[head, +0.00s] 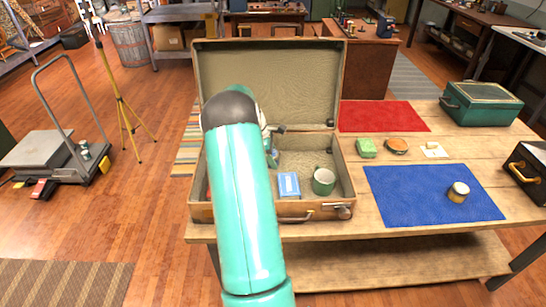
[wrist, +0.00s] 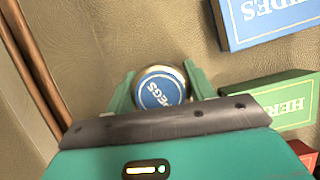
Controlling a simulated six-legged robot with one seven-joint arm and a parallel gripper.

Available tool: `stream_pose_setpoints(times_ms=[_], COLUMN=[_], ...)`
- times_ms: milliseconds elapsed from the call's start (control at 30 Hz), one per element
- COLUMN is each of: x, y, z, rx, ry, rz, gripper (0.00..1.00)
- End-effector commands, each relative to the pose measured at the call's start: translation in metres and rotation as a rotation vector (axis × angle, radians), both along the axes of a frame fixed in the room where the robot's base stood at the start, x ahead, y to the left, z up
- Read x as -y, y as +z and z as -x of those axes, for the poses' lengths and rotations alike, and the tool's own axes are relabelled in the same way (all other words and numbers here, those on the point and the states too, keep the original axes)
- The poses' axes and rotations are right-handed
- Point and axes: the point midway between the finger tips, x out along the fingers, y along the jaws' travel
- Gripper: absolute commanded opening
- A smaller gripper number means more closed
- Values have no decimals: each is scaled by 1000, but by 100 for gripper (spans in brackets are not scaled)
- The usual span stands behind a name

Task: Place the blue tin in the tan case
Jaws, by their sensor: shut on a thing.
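The blue tin (wrist: 160,92), a round tin with a blue lid lettered PEGS, is between the fingers of my gripper (wrist: 160,76) in the wrist view. My gripper is shut on it. The tan case (head: 345,170) stands open on the table in the head view, its lid upright at the back. My arm reaches over the case's left part and hides much of its inside. The case's lining (wrist: 95,30) lies under the tin in the wrist view. I cannot tell whether the tin touches the case floor.
Right of the case are a blue mat (head: 410,195) with a small tin (head: 458,192), a red mat (head: 385,116) and a green case (head: 490,103).

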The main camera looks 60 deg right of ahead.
Motion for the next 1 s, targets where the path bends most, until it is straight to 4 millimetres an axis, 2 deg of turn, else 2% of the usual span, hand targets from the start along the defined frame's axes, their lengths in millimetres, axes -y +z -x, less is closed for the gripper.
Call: stream_pose_setpoints(times_ms=[267, 300, 400, 767, 867, 1000], x=[0, 0, 0, 0, -1, -5], y=[-2, -2, -2, 2, 12, 37], z=[0, 0, 0, 0, -5, -15], rx=[0, 0, 0, 0, 2, 2], ry=[0, 0, 0, -1, 1, 2], rz=[0, 0, 1, 1, 2, 3], gripper=[29, 57, 75, 75, 75, 75])
